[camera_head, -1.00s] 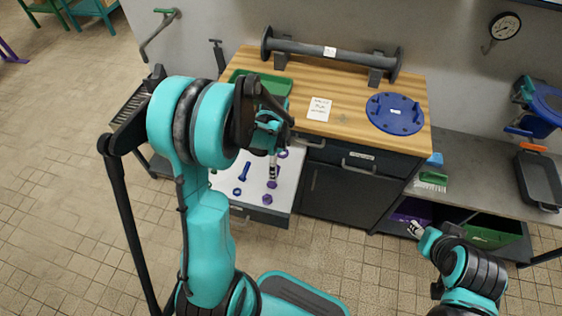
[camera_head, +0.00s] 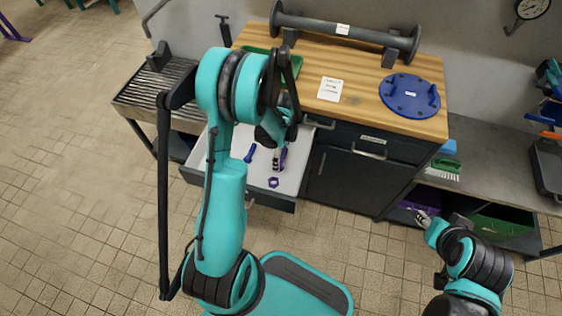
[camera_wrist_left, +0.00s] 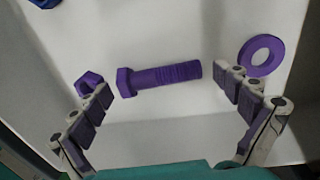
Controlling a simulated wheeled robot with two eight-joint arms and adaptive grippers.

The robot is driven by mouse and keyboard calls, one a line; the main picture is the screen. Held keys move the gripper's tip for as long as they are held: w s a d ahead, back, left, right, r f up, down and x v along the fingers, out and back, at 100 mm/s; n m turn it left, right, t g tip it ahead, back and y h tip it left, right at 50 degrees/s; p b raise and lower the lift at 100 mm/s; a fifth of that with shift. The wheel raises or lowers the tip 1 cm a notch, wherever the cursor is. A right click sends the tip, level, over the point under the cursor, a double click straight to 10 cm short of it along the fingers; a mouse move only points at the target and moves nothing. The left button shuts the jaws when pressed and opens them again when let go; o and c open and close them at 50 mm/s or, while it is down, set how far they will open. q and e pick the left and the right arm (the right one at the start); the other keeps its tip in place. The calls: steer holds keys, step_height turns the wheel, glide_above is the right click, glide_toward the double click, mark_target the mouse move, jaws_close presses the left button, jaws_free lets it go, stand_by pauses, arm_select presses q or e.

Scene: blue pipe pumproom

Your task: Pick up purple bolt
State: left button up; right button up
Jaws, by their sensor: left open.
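The purple bolt (camera_wrist_left: 165,76) lies on its side on the white drawer floor in the left wrist view, its hex head to the left. My left gripper (camera_wrist_left: 168,98) is open, with one finger near the head end and the other near the threaded end; nothing is held. In the head view my left gripper (camera_head: 279,158) is low over the open drawer (camera_head: 232,180) and largely hides the bolt. My right gripper (camera_head: 419,215) is at the lower right, away from the drawer; its jaws are too small to read.
A purple nut (camera_wrist_left: 88,83) and a purple washer (camera_wrist_left: 262,55) lie close to the fingers. A blue bolt (camera_head: 250,153) lies left in the drawer. The wooden worktop (camera_head: 355,110) stands behind, with a blue flange (camera_head: 410,95) and green tray (camera_head: 290,70).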

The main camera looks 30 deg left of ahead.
arm_select(q)
steer(key=shift+r, duration=0.1)
steer(key=c, duration=1.5)
steer(key=shift+o, duration=0.2)
steer(key=shift+r, duration=0.1)
